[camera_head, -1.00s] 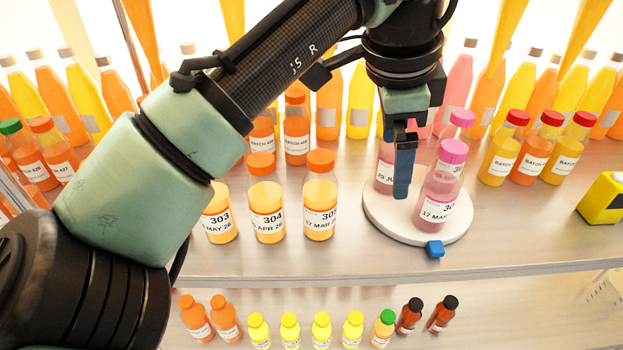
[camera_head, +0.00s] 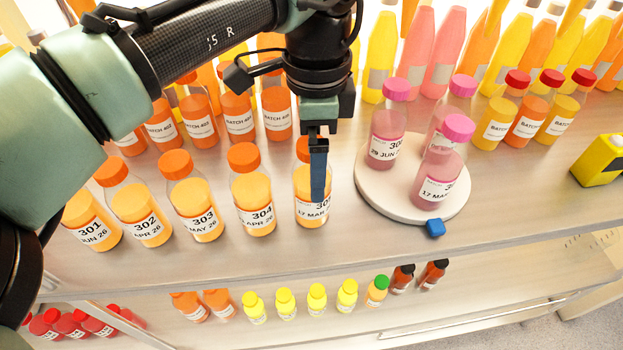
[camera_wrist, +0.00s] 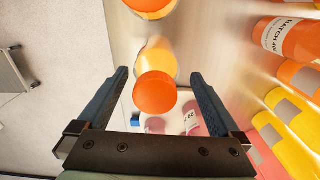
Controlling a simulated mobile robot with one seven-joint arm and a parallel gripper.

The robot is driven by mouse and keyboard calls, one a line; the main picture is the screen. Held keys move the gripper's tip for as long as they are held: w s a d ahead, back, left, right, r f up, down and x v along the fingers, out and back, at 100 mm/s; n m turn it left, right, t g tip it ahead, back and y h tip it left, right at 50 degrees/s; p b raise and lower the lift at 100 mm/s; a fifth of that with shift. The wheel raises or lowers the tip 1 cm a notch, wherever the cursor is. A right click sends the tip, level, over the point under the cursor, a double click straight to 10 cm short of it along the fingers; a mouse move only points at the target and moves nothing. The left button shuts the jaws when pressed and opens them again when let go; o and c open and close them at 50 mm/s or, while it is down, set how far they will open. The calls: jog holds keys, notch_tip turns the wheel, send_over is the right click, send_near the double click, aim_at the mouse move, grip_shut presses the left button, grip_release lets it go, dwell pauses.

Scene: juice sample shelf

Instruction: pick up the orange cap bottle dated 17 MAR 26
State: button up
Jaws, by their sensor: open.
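The orange cap bottle labelled 17 MAR (camera_head: 304,212) stands upright at the right end of the front row of orange juice bottles; part of its label and cap are hidden by a finger in the head view. My gripper (camera_head: 318,190) is open, pointing down over this bottle. In the wrist view, the bottle's orange cap (camera_wrist: 155,93) lies between the two open fingers of my gripper (camera_wrist: 158,76), with clear gaps on both sides.
Bottle 304 (camera_head: 255,208) stands close on the left, then 303 (camera_head: 200,212) and others. A white round turntable (camera_head: 380,192) with three pink bottles is on the right, with a blue knob (camera_head: 435,227). Batch bottles (camera_head: 277,112) stand behind. A lower shelf holds small bottles.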

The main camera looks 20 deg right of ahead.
jog(key=f, duration=0.1)
jog(key=f+p, duration=0.1)
jog(key=f, duration=0.2)
jog(key=shift+s+a+f+p, duration=0.1)
jog(key=shift+a+f+p, duration=0.2)
jog(key=shift+f+p, duration=0.1)
jog(key=c, duration=1.4)
grip_shut()
jog(key=shift+r, duration=0.15)
